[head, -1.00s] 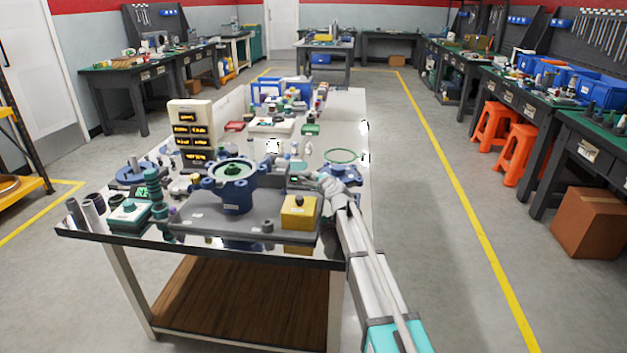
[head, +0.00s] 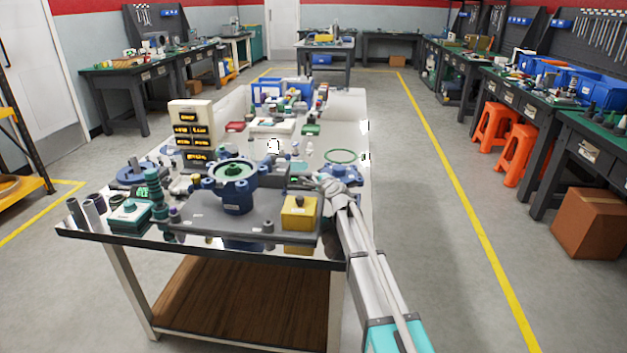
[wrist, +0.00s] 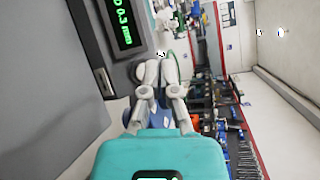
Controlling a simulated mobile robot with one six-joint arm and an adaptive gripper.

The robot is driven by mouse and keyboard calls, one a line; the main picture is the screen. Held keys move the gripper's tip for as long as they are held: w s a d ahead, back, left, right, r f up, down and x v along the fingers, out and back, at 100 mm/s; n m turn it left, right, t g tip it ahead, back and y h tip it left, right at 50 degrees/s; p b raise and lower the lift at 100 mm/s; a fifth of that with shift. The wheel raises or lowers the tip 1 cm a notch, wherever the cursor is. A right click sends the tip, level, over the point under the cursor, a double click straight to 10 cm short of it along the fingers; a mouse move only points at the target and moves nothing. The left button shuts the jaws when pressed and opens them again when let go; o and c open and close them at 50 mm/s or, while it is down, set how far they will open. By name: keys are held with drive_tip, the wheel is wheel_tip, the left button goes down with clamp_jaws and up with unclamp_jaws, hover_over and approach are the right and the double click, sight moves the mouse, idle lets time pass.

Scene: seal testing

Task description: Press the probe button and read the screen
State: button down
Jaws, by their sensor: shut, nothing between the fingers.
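My gripper (head: 322,182) is shut and empty, just above the right end of the grey base plate (head: 205,218). In the wrist view, its closed fingers (wrist: 158,72) point past a dark screen (wrist: 121,22). Green characters on the screen, turned sideways, seem to read 0.3 mm, with the start cut off by the frame. A yellow box (head: 299,217) with a dark round knob on top stands at the plate's front right, below my gripper. A blue flanged housing (head: 236,187) stands left of my gripper. I cannot tell which part is the probe button, or whether my fingertips touch anything.
A beige display tower (head: 190,112) with several lit panels stands at the table's left. Teal and dark cylinders crowd the front left corner. A green ring (head: 341,156) lies behind my gripper. The floor right of the table is clear up to the orange stools (head: 489,125).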

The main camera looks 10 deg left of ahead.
drive_tip(key=shift+w+f, duration=0.1)
drive_tip(key=shift+f, duration=0.05)
drive_tip(key=shift+w+f+b, duration=0.15)
drive_tip(key=shift+w+b, duration=0.05)
drive_tip(key=shift+b, duration=0.1)
drive_tip(key=shift+w+f, duration=0.25)
drive_tip(key=shift+f, duration=0.05)
idle(1.0)
drive_tip(key=shift+s+r, duration=0.1)
drive_tip(key=shift+r, duration=0.05)
drive_tip(key=shift+s+r+p, duration=0.35)
drive_tip(key=shift+s+r, duration=0.1)
drive_tip(key=shift+r, duration=0.05)
idle(0.6)
drive_tip(key=shift+s+r+p, duration=1.7)
drive_tip(key=shift+r+p, duration=0.15)
drive_tip(key=shift+r, duration=0.1)
